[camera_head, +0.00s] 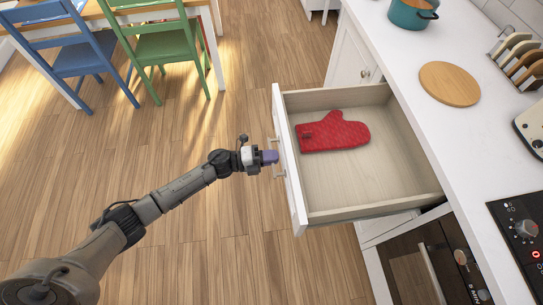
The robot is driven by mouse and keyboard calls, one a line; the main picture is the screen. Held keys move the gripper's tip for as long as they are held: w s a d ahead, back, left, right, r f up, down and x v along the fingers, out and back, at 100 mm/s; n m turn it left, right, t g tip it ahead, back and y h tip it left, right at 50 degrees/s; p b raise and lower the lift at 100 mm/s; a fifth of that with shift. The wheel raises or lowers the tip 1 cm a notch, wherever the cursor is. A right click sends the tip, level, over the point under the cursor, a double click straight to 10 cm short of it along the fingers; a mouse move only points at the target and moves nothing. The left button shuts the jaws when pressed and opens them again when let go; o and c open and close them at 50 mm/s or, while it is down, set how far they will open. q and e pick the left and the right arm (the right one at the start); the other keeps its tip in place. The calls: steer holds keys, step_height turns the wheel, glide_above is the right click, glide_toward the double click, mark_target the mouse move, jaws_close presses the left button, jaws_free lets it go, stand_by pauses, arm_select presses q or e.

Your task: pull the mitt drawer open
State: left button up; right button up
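The mitt drawer (317,213) is pulled well out from under the white counter. A red oven mitt (333,131) lies inside it, toward the far side. The drawer's metal handle (280,174) is on the white front panel, which faces left. My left gripper (271,157), with purple fingertips, comes in from the left and is at the middle of the handle. Its fingers look closed together on the bar, and they hide that part of it. My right gripper is not in view.
A lit oven or cooker (428,264) stands near the drawer, below the counter (415,109). A round wooden board (449,83) and a teal pot (411,15) are on the counter. Blue (75,52) and green (168,47) chairs stand at upper left. The wooden floor (190,255) around my arm is clear.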

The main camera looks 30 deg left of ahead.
arm_select(q)
steer(key=o, duration=0.5)
steer(key=shift+p+v, duration=0.6)
steer(key=shift+v, duration=6.35)
steer(key=shift+w, duration=0.1)
